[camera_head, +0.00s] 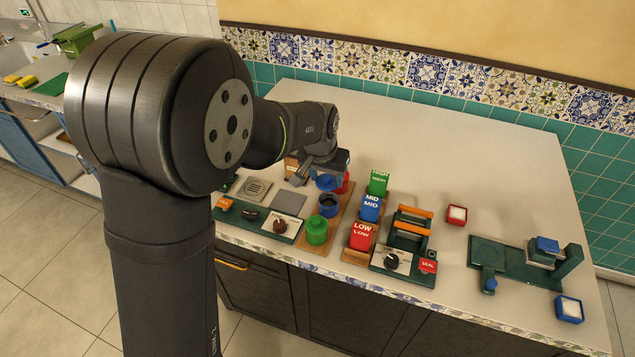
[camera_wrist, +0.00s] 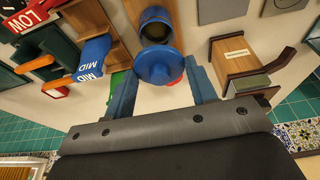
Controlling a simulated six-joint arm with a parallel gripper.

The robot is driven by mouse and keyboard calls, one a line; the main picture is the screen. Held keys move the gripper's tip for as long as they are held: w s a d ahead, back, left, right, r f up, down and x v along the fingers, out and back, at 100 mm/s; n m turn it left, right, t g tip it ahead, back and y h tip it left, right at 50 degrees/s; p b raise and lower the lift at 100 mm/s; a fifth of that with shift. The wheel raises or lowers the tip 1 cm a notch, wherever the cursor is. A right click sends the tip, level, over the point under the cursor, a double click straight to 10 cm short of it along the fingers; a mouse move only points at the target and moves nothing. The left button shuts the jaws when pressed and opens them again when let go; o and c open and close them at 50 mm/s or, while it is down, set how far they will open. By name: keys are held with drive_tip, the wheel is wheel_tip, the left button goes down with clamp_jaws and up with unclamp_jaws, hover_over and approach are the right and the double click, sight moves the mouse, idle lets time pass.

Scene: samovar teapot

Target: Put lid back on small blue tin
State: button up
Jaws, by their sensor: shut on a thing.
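My gripper (camera_head: 322,172) is shut on a round blue lid (camera_head: 327,184) with a small knob, held level by its sides. The lid shows between the two fingers (camera_wrist: 160,66) in the wrist view (camera_wrist: 158,67). The small blue tin (camera_head: 328,206) stands upright and open on a wooden board, just in front of the lid. In the wrist view the open tin (camera_wrist: 157,22) shows its dark inside, and the lid overlaps part of its near edge. The lid is offset from the tin's mouth. I cannot tell the height gap between them.
A green tin (camera_head: 316,231) stands in front of the blue tin, and a red tin (camera_head: 344,183) behind, partly hidden. LOW, MID (camera_head: 371,207) and HIGH blocks stand to the right. A wooden box (camera_wrist: 240,62) is near the gripper. The counter's back is clear.

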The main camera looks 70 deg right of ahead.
sight(329, 190)
drive_tip(key=shift+s+d+r+n, duration=0.2)
drive_tip(key=shift+d+n, duration=0.2)
drive_tip(key=shift+d, duration=0.15)
drive_tip(key=shift+f, duration=3.2)
drive_tip(key=shift+f, duration=0.15)
drive_tip(key=o, duration=1)
drive_tip(key=shift+o, duration=0.6)
drive_tip(key=o, duration=0.4)
